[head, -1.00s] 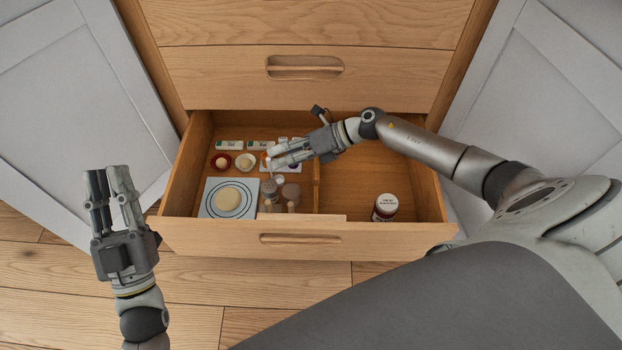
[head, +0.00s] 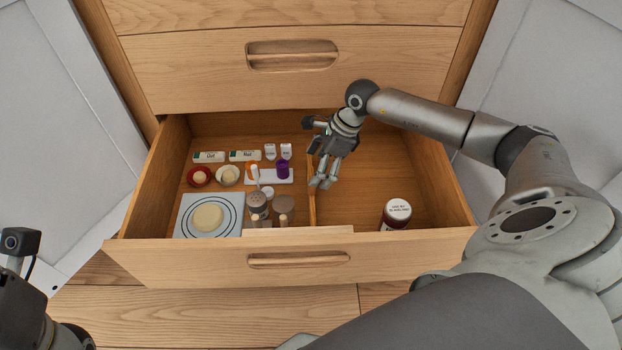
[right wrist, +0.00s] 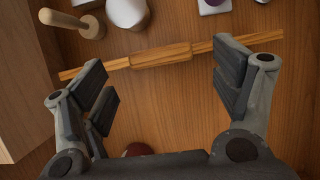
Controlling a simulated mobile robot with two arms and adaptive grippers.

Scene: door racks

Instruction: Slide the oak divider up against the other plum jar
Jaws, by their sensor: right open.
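The oak divider (head: 311,205) is a thin wooden strip running front to back inside the open drawer. In the right wrist view it (right wrist: 160,56) crosses the picture with a thicker middle part. A dark red, plum-like jar with a white labelled lid (head: 396,212) stands in the right compartment, apart from the divider. Its dark red edge shows low in the right wrist view (right wrist: 137,150). I cannot make out a second such jar. My right gripper (head: 322,183) points down over the divider; its open fingers lie either side of the thicker part. My left gripper's fingers are out of view.
The left compartment holds a round item on a ringed white mat (head: 236,230), shaker jars (head: 258,204), small bowls (head: 199,176), a purple cup (head: 284,168) and white boxes (head: 209,156). The right compartment is mostly clear. The drawer front (head: 290,265) borders it.

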